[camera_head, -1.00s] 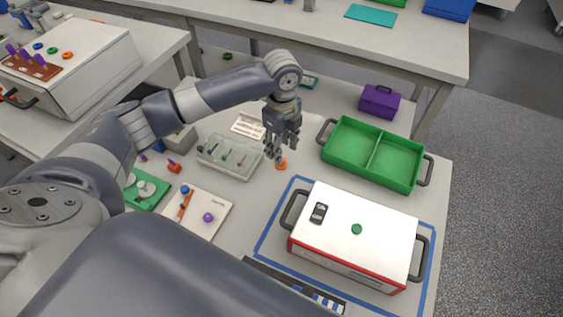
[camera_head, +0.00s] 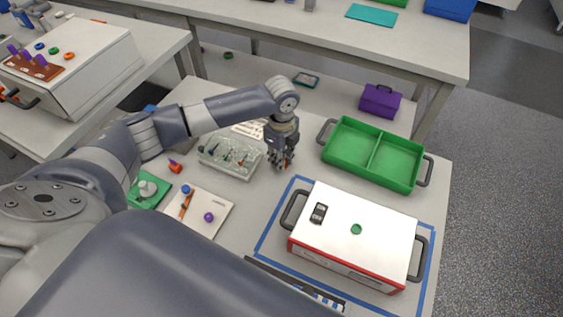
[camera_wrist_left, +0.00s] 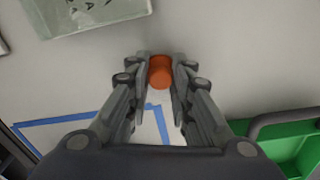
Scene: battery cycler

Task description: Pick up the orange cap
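The orange cap (camera_wrist_left: 160,71) shows in the left wrist view as a small orange cylinder between my left fingertips, with a finger against each side. My left gripper (camera_head: 281,165) points down at the table in the head view, between the clear tray and the white box; it also shows in the left wrist view (camera_wrist_left: 161,75). It looks shut on the cap. In the head view the fingers mostly hide the cap, and whether it touches the table is hard to tell. My right gripper is not in view.
A clear tray (camera_head: 229,171) with small parts stands left of the gripper. A white box (camera_head: 375,225) with black handles is at front right, inside blue tape. A green two-part tray (camera_head: 352,153) is to the right. A purple box (camera_head: 380,104) stands behind.

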